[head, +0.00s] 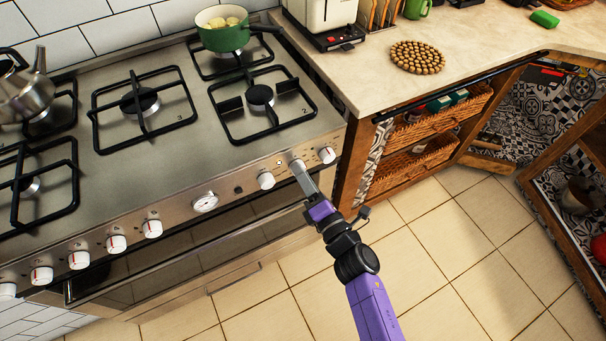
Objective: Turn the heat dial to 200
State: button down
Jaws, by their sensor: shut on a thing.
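A row of white dials runs along the front panel of the steel stove (150,215) in the head view. My gripper (299,167) reaches up to the panel's right part and is shut on a white dial (297,162), which its fingers partly cover. One free dial (266,180) is to its left and another dial (327,155) to its right. Their pointer marks are red. The numbers around the held dial are too small to read, and its setting cannot be told.
A green pot (223,30) stands on a back burner and a metal kettle (24,92) at the far left. The oven handle runs below. The tiled floor (430,260) at right is clear.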

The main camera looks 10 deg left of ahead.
jog(key=m+h+p, duration=0.1)
jog(key=m+p, duration=0.3)
jog(key=m, duration=0.8)
jog(key=m+h+p, duration=0.1)
jog(key=m+p, duration=0.3)
jog(key=m, duration=0.9)
jog(key=shift+s+p, duration=0.1)
jog(key=shift+p, duration=0.2)
jog(key=c, duration=1)
grip_release()
jog(key=shift+a, duration=0.1)
jog(key=shift+o, duration=0.2)
jog(key=shift+r, duration=0.1)
jog(key=p+v, duration=0.2)
jog(key=v, duration=0.5)
jog(key=shift+s+d, duration=0.25)
jog(key=shift+s, duration=0.05)
